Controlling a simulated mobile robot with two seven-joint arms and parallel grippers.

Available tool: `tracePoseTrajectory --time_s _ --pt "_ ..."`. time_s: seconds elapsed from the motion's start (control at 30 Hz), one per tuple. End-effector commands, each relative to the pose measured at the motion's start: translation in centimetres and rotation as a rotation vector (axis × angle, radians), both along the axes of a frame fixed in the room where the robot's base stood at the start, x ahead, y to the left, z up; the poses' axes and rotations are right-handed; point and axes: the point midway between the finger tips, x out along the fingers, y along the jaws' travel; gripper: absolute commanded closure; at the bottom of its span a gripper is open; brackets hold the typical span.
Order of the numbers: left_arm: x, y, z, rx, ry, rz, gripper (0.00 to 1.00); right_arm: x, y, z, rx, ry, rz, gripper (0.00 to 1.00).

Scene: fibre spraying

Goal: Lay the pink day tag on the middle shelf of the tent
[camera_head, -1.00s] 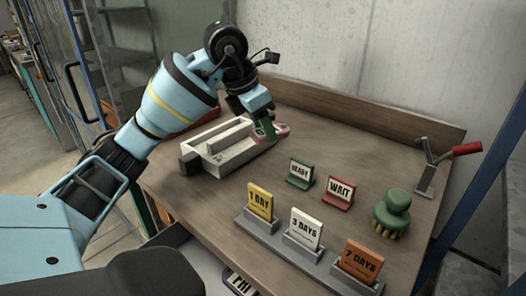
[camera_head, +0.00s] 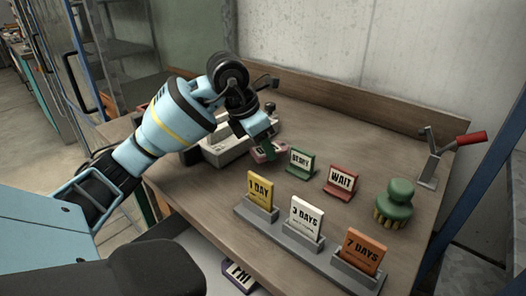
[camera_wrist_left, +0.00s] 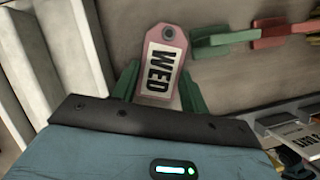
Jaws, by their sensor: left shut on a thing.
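The pink day tag (camera_wrist_left: 163,57), marked WED with a hole at its end, is between the green fingers of my left gripper (camera_wrist_left: 158,88) in the left wrist view. In the head view my left gripper (camera_head: 265,146) is over the bench beside the white tray, and the pink tag (camera_head: 262,155) shows partly behind its fingers. I cannot tell whether the tag touches the bench. Metal shelves (camera_head: 118,55) stand at the upper left behind a blue frame; I cannot tell for sure that they are the tent. My right gripper is not in view.
The white tray (camera_head: 230,150) is partly behind my left arm. Green READY (camera_head: 301,161) and red WAIT (camera_head: 341,182) signs stand close right. A grey rack (camera_head: 284,240) holds yellow, white and orange cards. A green brush (camera_head: 394,205) and a red-handled lever (camera_head: 430,160) stand right.

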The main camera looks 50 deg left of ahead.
Motion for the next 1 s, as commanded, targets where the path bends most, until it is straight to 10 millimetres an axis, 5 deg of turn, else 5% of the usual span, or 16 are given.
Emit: tracePoseTrajectory --time_s 0.13,0.6,0.63,0.73,1.0 --pt "0.0 0.0 -2.0 -0.001 0.002 0.001 0.81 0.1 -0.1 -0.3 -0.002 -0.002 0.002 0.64" --pt "0.0 0.0 -2.6 0.001 0.001 0.0 0.81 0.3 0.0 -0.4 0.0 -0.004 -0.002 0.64" --pt "0.0 0.0 -2.5 0.0 0.001 0.0 0.52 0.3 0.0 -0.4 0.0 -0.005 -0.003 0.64" --pt "0.0 0.0 -2.5 0.0 0.001 0.0 0.39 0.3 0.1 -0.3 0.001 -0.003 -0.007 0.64" --pt "0.0 0.0 -2.5 0.0 0.0 0.0 0.34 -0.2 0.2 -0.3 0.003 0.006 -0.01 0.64"
